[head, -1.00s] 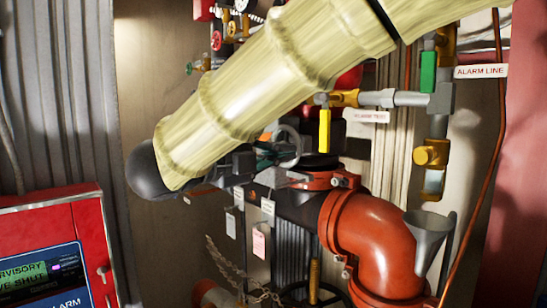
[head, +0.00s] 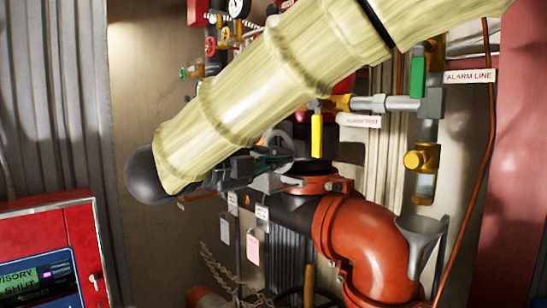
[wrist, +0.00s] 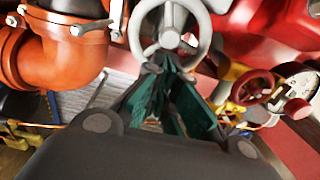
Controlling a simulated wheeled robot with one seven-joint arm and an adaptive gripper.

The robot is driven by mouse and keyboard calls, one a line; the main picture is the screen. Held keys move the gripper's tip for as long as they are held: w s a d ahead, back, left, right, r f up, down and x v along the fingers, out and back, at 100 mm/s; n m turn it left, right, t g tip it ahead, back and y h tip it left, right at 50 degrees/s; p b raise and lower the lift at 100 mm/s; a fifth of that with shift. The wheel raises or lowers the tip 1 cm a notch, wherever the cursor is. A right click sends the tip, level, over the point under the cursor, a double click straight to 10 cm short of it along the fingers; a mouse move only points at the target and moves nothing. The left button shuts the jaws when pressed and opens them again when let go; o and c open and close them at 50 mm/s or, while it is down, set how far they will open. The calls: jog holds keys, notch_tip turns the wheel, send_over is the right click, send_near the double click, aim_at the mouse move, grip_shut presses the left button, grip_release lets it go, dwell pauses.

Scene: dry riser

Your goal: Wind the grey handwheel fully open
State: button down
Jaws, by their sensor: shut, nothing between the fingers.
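The grey handwheel (wrist: 169,39) shows at the top middle of the wrist view, its rim, hub and spokes facing me. In the head view only part of its rim (head: 279,139) shows, just below my arm. My gripper (wrist: 170,66) has green fingers that come together at the wheel's lower rim, overlapping it in the picture. I cannot tell whether they touch it. The fingers are shut with nothing between them. In the head view my gripper (head: 290,155) reaches right from the dark wrist, beside the wheel and above the orange pipework.
An orange pipe elbow (head: 372,245) and a grey funnel (head: 421,236) stand to the right. A red alarm panel (head: 82,232) is at lower left. Tags and a chain (head: 220,265) hang below my gripper. A red-rimmed wheel (wrist: 253,87) is right of the fingers.

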jog(key=shift+w+d, duration=0.25)
jog(key=shift+d, duration=0.2)
dwell(0.3)
jog(key=shift+r, duration=0.1)
